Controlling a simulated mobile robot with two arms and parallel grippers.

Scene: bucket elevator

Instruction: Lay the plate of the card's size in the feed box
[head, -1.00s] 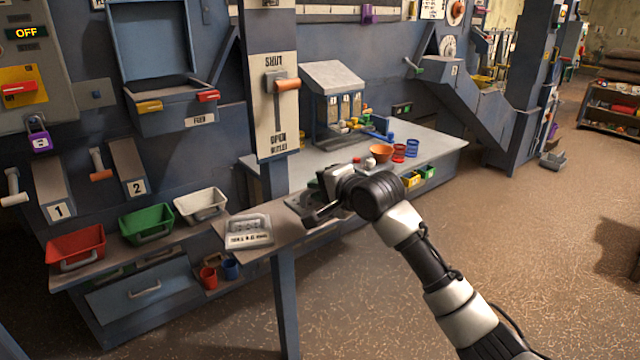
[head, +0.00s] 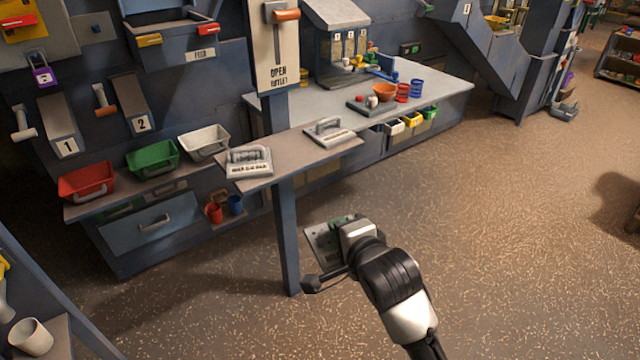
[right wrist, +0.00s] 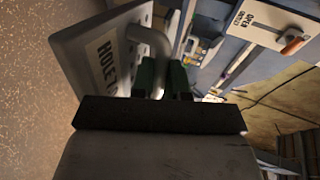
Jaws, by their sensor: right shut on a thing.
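My right gripper (head: 340,226) is shut on a grey plate (head: 321,250) and holds it in the air in front of the bench, low in the head view. In the right wrist view the green fingertips (right wrist: 162,78) grip the handle (right wrist: 150,42) of this plate; its label begins "HOLE" (right wrist: 108,63) and the rest is hidden. Two similar plates with handles lie on the shelf, one at the left (head: 249,162) and one farther right (head: 329,132). The feed box (head: 175,52), marked FEED, is on the wall at upper left. My left gripper is not in view. I cannot make out the card.
Red (head: 86,181), green (head: 152,159) and white (head: 204,141) bins stand along the shelf. A blue post (head: 287,240) supports the shelf near the held plate. A bench with bowls and cups (head: 385,92) stands behind.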

